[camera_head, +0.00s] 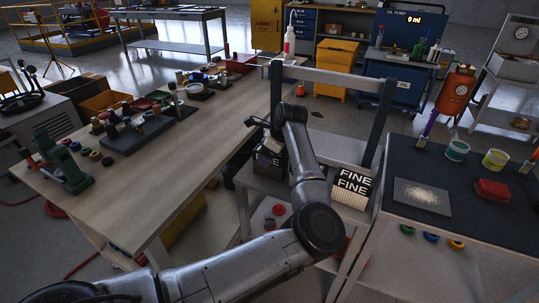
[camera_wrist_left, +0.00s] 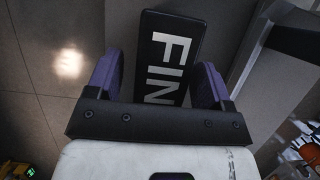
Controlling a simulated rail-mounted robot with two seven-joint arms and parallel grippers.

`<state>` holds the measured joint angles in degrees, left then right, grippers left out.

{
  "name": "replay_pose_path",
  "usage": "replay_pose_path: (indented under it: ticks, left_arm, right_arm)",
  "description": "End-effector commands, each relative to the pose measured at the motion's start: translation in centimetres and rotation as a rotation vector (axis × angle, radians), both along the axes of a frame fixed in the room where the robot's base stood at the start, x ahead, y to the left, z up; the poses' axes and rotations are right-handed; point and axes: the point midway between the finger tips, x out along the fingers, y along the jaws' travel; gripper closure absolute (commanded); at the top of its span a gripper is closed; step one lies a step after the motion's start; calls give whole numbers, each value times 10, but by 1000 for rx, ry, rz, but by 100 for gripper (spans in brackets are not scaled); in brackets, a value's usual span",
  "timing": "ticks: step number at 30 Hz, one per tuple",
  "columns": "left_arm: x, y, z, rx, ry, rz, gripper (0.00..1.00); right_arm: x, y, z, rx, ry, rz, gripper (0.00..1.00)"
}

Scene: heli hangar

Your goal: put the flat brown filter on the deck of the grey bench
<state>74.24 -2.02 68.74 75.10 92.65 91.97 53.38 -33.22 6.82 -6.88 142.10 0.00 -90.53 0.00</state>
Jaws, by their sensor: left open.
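I cannot pick out a flat brown filter in either view. A black box lettered FINE (camera_head: 268,166) stands on the low grey cart (camera_head: 258,187) in the middle, partly behind my left arm. My left gripper (camera_head: 266,138) is over this box. In the left wrist view its purple fingers (camera_wrist_left: 155,88) are open, one on each side of the box's black lettered face (camera_wrist_left: 172,50); contact cannot be told. A second box lettered FINE FINE (camera_head: 352,186), with pale pleats below, stands to the right on the cart. My right gripper is not in view.
A grey upright frame (camera_head: 335,82) rises at the cart's back. The long wooden-topped bench (camera_head: 190,165) at left holds several small parts, with bare top at its front. The right table (camera_head: 465,225) holds a plate with pale grains (camera_head: 422,196), cans and a red block (camera_head: 492,190).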

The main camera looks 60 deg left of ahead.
Motion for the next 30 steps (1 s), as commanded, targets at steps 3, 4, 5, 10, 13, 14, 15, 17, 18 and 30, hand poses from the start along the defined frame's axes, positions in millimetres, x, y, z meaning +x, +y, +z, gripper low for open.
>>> replay_pose_path:
  ticks: [3, 4, 5, 10, 13, 14, 15, 17, 18, 30]
  left_arm:
    - [5, -7, 22, 0, -1, -3, 26]
    - [6, -9, 28, 0, -1, -3, 26]
    - [7, -10, 33, -1, -3, -3, 26]
    - [14, -21, 63, 0, -3, -2, 26]
    - [18, -26, 78, 0, -1, -3, 26]
    - [19, -28, 82, 1, -1, -3, 26]
    - [20, -29, 87, 1, -1, -3, 26]
    - [21, -31, 93, 0, -1, -3, 26]
    - [22, -33, 97, 0, -2, -2, 26]
    - [19, -29, 104, 47, 21, -4, 26]
  right_arm:
    - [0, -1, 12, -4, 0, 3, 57]
    - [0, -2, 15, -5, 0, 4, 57]
    - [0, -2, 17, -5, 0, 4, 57]
    - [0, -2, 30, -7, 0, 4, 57]
    - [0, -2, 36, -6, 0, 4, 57]
    - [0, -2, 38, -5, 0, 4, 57]
    - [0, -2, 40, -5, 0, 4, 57]
    - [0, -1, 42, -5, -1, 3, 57]
    - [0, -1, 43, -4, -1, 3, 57]
    - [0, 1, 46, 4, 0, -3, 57]
